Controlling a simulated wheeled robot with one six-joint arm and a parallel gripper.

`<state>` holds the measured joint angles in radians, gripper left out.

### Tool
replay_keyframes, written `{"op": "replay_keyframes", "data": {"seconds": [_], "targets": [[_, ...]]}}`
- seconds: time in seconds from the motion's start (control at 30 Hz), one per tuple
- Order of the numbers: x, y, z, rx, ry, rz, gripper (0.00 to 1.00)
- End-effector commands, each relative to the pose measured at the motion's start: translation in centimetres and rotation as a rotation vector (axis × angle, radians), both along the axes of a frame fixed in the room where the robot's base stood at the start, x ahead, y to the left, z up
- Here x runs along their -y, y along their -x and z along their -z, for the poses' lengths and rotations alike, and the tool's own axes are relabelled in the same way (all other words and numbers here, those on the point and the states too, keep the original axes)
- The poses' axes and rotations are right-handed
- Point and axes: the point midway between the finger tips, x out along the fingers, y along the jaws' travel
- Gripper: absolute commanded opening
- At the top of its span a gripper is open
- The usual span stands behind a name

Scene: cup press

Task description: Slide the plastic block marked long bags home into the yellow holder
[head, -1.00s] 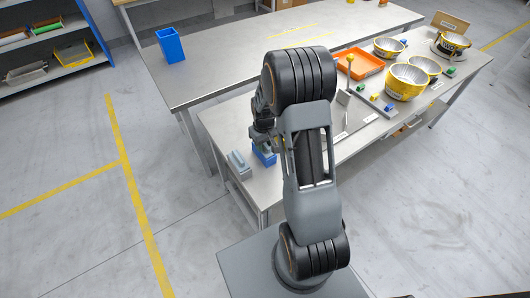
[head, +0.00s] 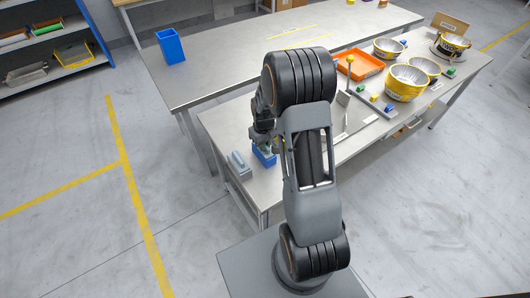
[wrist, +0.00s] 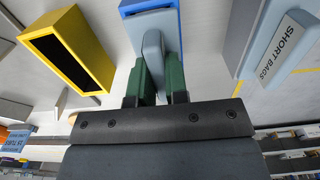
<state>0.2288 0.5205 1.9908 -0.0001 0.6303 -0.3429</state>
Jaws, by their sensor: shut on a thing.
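My gripper (wrist: 160,85) has green fingers shut on the pale grey-blue grip of a plastic block (wrist: 153,50). No marking shows on this block, so I cannot tell if it is the one marked long bags. Its wider body is at the blue holder (wrist: 131,5); how deep it sits there I cannot tell. The blue holder also shows below my gripper in the head view (head: 264,158). The yellow holder (wrist: 68,48) is to the left in the wrist view, with a dark, empty-looking opening, apart from the held block.
A pale block marked short bags (wrist: 285,47) is at the right in the wrist view. A grey piece (head: 240,164) stands near the bench edge. An orange tray (head: 358,64) and yellow bowls (head: 404,85) are farther right. The back table (head: 235,70) is mostly clear.

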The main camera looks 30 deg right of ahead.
Motion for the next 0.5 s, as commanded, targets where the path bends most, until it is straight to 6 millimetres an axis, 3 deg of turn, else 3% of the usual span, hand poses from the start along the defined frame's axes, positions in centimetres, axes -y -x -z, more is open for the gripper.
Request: {"op": "replay_keyframes", "data": {"seconds": [0.5], "targets": [[0.0, -0.01, -0.84, 0.0, 0.0, 0.0, 0.0]]}}
